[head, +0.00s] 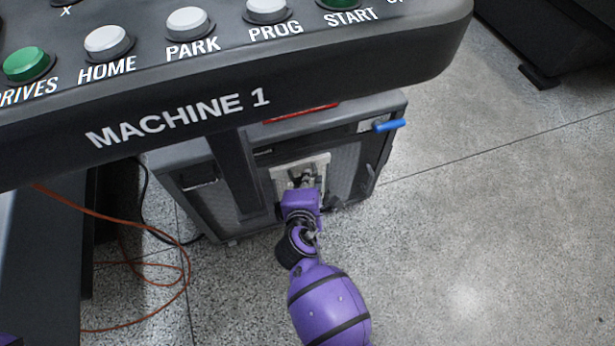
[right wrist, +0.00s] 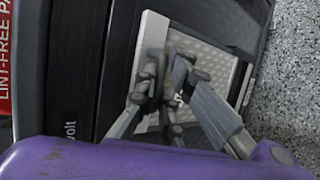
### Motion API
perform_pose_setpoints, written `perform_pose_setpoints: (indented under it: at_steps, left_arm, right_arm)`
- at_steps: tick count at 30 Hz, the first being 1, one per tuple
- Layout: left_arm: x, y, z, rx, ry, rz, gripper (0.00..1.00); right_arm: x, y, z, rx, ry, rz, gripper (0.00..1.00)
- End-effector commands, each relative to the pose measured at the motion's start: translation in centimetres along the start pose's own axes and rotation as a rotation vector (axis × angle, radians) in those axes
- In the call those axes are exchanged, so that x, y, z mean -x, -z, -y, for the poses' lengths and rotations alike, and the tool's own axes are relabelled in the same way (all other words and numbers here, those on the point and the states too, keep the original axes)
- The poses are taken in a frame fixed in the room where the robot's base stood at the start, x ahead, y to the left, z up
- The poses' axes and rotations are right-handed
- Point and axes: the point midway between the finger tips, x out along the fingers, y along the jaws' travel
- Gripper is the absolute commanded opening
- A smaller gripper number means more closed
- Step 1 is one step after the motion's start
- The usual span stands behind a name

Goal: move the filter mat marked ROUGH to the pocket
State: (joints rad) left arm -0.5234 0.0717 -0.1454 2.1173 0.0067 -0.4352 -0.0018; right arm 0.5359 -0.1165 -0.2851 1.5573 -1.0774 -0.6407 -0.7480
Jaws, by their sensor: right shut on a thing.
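A pale, nearly square mat (head: 320,164) is at the front of a grey cabinet in the head view. In the right wrist view the mat (right wrist: 216,66) has a textured face and a lighter rim. My right gripper (head: 304,181) is in front of it; in the wrist view the fingers (right wrist: 167,78) are closed together on the mat. The fingers cover its middle. Part of a dark mark shows beside them, but I cannot read the word ROUGH. I cannot tell whether the mat touches the cabinet front or make out the pocket. My left gripper is not in view.
An orange cable (head: 150,282) loops at the left.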

Motion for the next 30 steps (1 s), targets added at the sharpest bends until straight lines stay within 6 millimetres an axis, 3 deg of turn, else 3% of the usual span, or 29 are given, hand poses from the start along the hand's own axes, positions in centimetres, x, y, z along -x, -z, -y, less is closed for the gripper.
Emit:
perform_pose_setpoints:
  at_steps: [17, 30]
  left_arm:
    - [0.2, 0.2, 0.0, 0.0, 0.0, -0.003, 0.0]
    - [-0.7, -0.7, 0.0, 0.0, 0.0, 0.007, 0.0]
  right_arm:
    - [-0.1, 0.0, 0.0, 0.001, -0.001, 0.0, 0.0]
    - [-0.8, 0.3, 1.4, 0.001, 0.0, 0.0, 0.0]
